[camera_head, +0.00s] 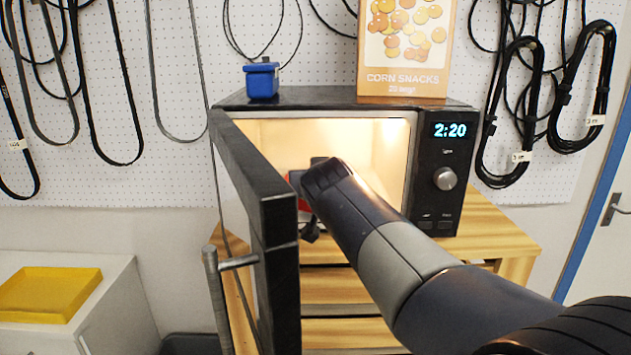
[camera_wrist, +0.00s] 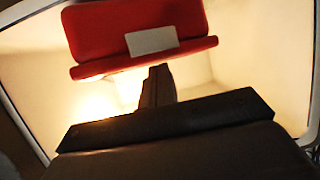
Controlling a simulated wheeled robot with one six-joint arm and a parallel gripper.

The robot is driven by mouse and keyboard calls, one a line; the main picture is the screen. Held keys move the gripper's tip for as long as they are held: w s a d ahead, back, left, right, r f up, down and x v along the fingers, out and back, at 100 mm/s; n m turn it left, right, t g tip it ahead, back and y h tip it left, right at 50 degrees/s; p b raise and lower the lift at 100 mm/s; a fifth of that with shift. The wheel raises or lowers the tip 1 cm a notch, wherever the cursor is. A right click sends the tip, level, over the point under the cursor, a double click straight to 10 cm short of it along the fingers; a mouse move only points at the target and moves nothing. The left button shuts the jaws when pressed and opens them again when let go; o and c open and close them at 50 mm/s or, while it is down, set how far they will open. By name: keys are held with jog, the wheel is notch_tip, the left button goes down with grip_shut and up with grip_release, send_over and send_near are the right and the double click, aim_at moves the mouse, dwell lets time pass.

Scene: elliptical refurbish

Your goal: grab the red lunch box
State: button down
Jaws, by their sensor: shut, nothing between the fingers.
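The red lunch box (camera_wrist: 140,28) is inside the lit microwave. In the wrist view it fills the upper middle and has a pale label on its front. In the head view only a small red patch (camera_head: 296,180) shows, with my arm hiding the rest. My gripper (camera_wrist: 159,72) is shut and empty, its fingers together just below the box's lower edge in the wrist view. I cannot tell whether they touch it. In the head view my arm reaches through the microwave opening, and the gripper is mostly hidden.
The microwave door (camera_head: 268,215) stands open to the left of my arm. The microwave's control panel (camera_head: 446,170) is at the right. A blue box (camera_head: 262,80) and a corn snacks box (camera_head: 404,50) stand on top. A yellow tray (camera_head: 48,293) lies on a white cabinet at left.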

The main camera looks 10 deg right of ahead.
jog(key=shift+s+f, duration=0.55)
jog(key=shift+f, duration=0.1)
jog(key=shift+w+r+p, duration=0.15)
jog(key=shift+r+p, duration=0.15)
jog(key=shift+r, duration=0.5)
